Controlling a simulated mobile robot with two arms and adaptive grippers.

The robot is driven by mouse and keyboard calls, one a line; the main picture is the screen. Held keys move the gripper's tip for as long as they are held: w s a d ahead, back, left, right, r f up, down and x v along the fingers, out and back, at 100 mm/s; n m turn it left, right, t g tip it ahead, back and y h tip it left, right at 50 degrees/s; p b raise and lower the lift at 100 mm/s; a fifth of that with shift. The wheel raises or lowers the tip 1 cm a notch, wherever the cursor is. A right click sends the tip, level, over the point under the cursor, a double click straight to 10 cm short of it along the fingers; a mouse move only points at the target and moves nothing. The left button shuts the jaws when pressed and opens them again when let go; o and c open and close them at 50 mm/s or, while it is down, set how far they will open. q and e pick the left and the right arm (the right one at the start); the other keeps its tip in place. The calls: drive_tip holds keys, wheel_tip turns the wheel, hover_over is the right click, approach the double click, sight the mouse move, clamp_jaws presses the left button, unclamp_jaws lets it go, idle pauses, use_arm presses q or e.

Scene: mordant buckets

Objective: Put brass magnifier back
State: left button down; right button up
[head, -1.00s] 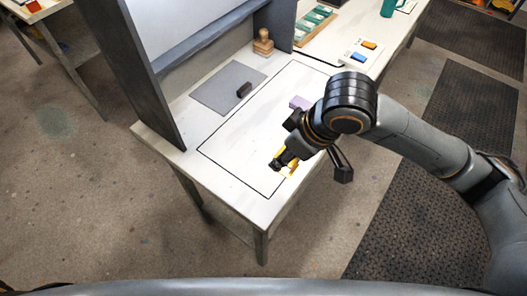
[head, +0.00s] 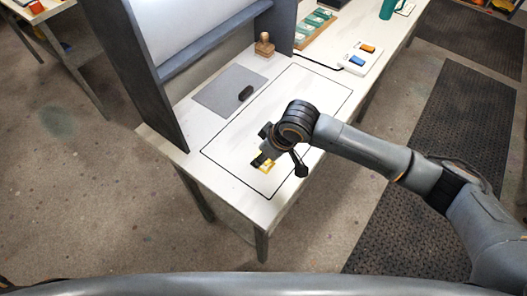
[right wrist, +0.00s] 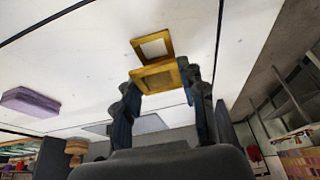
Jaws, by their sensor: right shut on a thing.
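The brass magnifier (head: 268,167) shows as a small yellow piece at my right gripper (head: 262,160), over the near part of the black-outlined area on the white table. In the right wrist view the brass magnifier (right wrist: 152,47) is two square yellow frames joined at an edge. My right gripper (right wrist: 160,90) is shut on the nearer frame. I cannot tell whether the magnifier touches the table. My left gripper is not in view.
A purple block (right wrist: 30,102) shows in the right wrist view. A white box (head: 361,58) with blue and orange parts sits farther right.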

drive_tip(key=o, duration=1.3)
drive_tip(key=shift+f, duration=0.1)
drive_tip(key=b+v, duration=0.1)
drive_tip(key=v, duration=1.1)
drive_tip(key=shift+w+a+r, duration=0.1)
drive_tip(key=shift+r, duration=0.1)
